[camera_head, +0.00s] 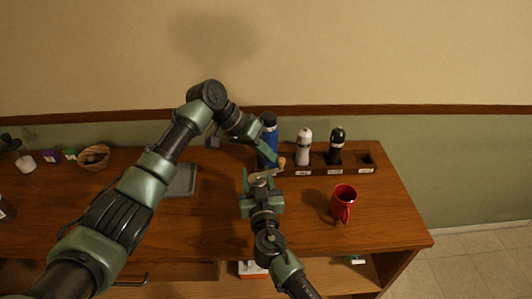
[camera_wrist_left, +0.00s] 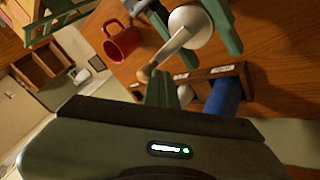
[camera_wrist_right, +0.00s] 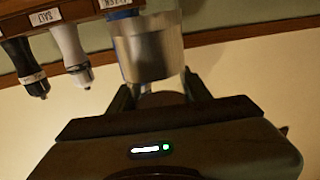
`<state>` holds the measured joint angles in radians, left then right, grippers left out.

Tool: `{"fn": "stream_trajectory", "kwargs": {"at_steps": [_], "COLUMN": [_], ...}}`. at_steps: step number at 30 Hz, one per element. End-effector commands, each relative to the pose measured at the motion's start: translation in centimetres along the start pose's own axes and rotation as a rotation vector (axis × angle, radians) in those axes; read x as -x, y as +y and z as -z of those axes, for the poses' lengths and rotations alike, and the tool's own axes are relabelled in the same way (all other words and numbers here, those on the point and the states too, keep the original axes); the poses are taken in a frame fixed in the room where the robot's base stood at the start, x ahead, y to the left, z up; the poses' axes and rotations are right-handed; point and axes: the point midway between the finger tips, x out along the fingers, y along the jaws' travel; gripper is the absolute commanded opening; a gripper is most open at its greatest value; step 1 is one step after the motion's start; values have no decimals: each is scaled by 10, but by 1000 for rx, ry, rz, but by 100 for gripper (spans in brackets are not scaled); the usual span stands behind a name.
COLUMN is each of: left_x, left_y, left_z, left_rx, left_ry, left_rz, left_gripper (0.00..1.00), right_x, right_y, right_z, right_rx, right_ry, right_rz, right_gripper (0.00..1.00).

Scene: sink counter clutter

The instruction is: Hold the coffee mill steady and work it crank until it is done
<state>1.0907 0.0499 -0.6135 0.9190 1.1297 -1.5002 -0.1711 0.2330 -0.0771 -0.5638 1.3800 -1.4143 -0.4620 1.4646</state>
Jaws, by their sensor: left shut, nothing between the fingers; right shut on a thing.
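The coffee mill (camera_wrist_right: 148,50) is a silver cylinder, upright in the right wrist view. My right gripper (camera_wrist_right: 158,92) is shut around its body; in the head view this gripper (camera_head: 258,192) hides most of the mill. The mill's round top (camera_wrist_left: 190,27) and crank arm (camera_wrist_left: 170,47) show in the left wrist view, with a tan knob (camera_wrist_left: 145,73) at the crank's end. In the head view the knob (camera_head: 281,163) points to the back right. My left gripper (camera_wrist_left: 160,80) is shut and empty, its fingertips close beside the knob. I cannot tell whether they touch it.
A rack (camera_head: 310,171) at the back holds a blue bottle (camera_head: 268,140), a white mill (camera_head: 304,146) and a black mill (camera_head: 336,146). A red mug (camera_head: 343,203) stands to the right. A wooden bowl (camera_head: 94,157) is far left. The counter's front right is clear.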

Motion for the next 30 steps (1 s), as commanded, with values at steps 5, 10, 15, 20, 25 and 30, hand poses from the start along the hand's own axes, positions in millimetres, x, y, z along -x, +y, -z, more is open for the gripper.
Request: {"fn": "stream_trajectory", "kwargs": {"at_steps": [5,10,15,20,25,30], "left_x": [-2,-3,-4,-4,-4,-4], "left_y": [7,10,11,12,12,12], "left_z": [0,-1,-1,-1,-1,0], "left_rx": [-2,-1,-1,-2,-2,-3], "left_ry": [2,3,4,4,5,6], "left_rz": [-4,-4,-5,-5,-6,-6], "left_gripper": [0,0,0,0,0,0], "right_x": [0,0,0,1,1,1], "right_y": [-3,-4,-5,-6,-6,-7], "right_z": [2,2,2,2,2,2], "right_rx": [2,3,3,3,3,3], "right_ry": [4,4,4,4,4,4], "right_rz": [7,9,10,12,14,15], "right_gripper": [0,0,0,0,0,0]}}
